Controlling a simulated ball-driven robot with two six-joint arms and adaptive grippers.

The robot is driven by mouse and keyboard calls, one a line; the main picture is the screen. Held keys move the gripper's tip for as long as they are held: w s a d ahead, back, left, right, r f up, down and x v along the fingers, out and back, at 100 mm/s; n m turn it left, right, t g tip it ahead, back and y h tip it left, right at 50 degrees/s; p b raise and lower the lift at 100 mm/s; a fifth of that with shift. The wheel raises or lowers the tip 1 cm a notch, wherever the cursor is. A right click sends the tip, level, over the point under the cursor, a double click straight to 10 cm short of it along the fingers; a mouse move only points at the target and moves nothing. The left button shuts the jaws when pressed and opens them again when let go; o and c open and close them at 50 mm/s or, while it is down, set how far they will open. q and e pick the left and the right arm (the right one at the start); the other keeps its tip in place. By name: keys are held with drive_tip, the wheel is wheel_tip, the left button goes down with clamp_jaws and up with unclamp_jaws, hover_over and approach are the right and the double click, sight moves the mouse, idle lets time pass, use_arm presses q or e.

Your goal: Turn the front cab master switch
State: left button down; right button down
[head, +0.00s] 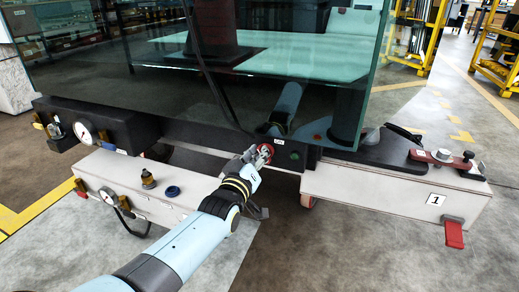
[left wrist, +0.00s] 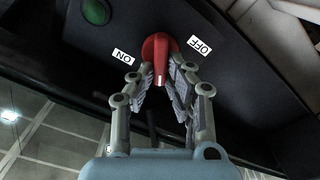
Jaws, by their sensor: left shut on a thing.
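The red front cab master switch (left wrist: 158,48) sits on the dark front panel, with a white ON label (left wrist: 123,56) to its left and a white OFF label (left wrist: 200,46) to its right in the left wrist view. Its red grip runs straight down in that view. My left gripper (left wrist: 163,88) is shut on the switch's grip, one finger on each side. In the head view my left gripper (head: 262,155) meets the panel below the glass and hides part of the red switch (head: 267,148). My right gripper is not in view.
A green button (left wrist: 96,11) is on the panel beside the switch; it also shows in the head view (head: 295,155). Glass (head: 300,60) rises above the panel. White trolley beams flank my arm, with gauges (head: 82,132) at left and a red clamp (head: 440,156) at right.

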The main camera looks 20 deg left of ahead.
use_arm(q)
drive_tip(key=n, duration=0.3)
drive_tip(key=f+n+p, duration=0.1)
drive_tip(key=n, duration=0.7)
drive_tip(key=shift+a+f+p, duration=0.15)
drive_tip(key=shift+a+p, duration=0.2)
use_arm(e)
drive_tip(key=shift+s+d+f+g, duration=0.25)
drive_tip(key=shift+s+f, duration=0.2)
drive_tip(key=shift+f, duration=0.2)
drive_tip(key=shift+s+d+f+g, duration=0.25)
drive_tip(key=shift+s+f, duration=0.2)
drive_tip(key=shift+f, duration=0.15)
use_arm(q)
drive_tip(key=shift+n, duration=0.4)
drive_tip(key=c, duration=1.3)
unclamp_jaws()
drive_tip(key=shift+c, duration=0.2)
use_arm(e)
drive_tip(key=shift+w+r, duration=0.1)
use_arm(q)
drive_tip(key=shift+s, duration=0.1)
